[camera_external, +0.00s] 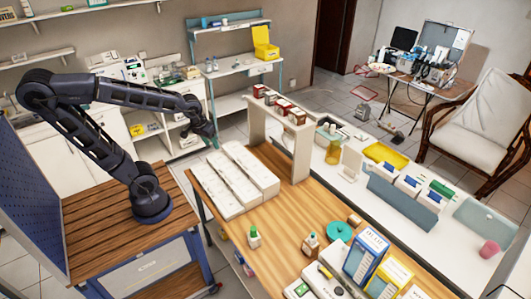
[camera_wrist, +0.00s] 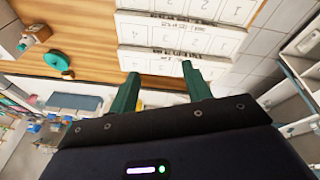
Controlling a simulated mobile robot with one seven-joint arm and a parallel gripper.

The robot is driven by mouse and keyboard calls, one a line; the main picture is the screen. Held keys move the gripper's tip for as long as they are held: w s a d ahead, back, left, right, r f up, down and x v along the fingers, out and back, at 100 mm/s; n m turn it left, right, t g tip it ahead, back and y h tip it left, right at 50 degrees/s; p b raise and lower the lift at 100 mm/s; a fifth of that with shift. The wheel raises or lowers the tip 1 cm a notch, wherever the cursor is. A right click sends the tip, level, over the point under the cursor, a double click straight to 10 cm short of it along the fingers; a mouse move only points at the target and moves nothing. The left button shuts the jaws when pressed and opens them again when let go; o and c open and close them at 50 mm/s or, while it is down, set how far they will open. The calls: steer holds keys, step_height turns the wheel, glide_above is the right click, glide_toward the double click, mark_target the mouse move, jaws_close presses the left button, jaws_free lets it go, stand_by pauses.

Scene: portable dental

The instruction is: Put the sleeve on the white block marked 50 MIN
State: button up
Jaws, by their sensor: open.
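White blocks with printed, numbered sections lie side by side in long rows on the wooden table, nearest row (camera_external: 212,190), middle row (camera_external: 232,178) and far row (camera_external: 252,168). They also show upside down in the wrist view (camera_wrist: 183,37). Their print is too small to read, so I cannot tell which one is marked 50 MIN. I cannot pick out the sleeve for certain. My gripper (camera_external: 214,141) is above the far-left end of the rows. In the wrist view its two green fingers (camera_wrist: 160,88) are apart with nothing between them.
A teal round object (camera_external: 338,231), small bottles (camera_external: 254,237) and blue and yellow boxes (camera_external: 365,255) stand on the table's near right part. A raised white shelf (camera_external: 280,135) with small boxes rises behind the rows. Bare wood lies between the rows and the bottles.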

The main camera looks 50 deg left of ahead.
steer(key=s+a+r+m+t, duration=0.1)
steer(key=s+a+r+m, duration=0.2)
steer(key=s+a, duration=0.5)
steer(key=shift+s+a+r+m, duration=0.25)
steer(key=shift+a+r+m, duration=0.25)
steer(key=shift+a, duration=0.65)
steer(key=shift+r, duration=0.1)
